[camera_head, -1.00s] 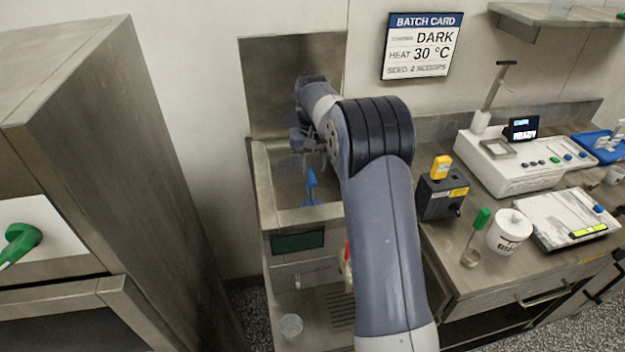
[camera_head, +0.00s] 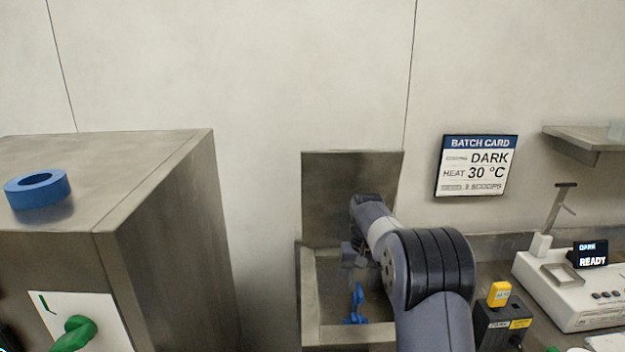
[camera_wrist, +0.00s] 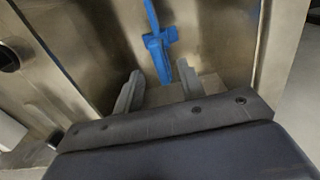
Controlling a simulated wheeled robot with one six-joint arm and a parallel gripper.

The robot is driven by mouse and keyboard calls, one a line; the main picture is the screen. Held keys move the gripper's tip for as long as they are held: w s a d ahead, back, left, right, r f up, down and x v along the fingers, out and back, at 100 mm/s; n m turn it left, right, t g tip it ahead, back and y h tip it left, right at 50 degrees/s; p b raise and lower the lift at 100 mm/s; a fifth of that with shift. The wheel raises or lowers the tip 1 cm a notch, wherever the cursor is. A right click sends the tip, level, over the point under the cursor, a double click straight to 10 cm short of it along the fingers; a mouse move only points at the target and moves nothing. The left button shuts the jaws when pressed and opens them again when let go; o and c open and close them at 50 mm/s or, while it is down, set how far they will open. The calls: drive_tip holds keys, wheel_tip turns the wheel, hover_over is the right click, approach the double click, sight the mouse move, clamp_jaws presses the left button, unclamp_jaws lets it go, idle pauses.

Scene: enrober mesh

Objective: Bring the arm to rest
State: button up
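My gripper (camera_wrist: 158,92) shows in the wrist view with its two fingers apart and nothing between them. In the head view my gripper (camera_head: 350,258) is over the steel basin (camera_head: 311,300), partly hidden by my own arm. A blue tool (camera_wrist: 158,45) stands in the basin just beyond my fingertips, apart from them as far as I can tell. The blue tool also shows in the head view (camera_head: 357,302), just below my gripper. My arm is extended forward and down to the basin, bent at its dark ribbed joint.
A steel cabinet (camera_head: 165,220) with a blue ring (camera_head: 38,188) on top and a green handle (camera_head: 74,334) stands at left. At right are a black box with a yellow block (camera_head: 499,294), a white machine reading READY (camera_head: 570,290) and a wall shelf (camera_head: 585,140). A batch card (camera_head: 476,166) hangs behind.

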sight(360, 289)
wheel_tip(360, 289, down, 7)
drive_tip(key=shift+f+p, duration=0.1)
drive_tip(key=shift+p, duration=0.55)
drive_tip(key=shift+r, duration=0.6)
drive_tip(key=shift+r+p, duration=0.15)
drive_tip(key=shift+p, duration=0.15)
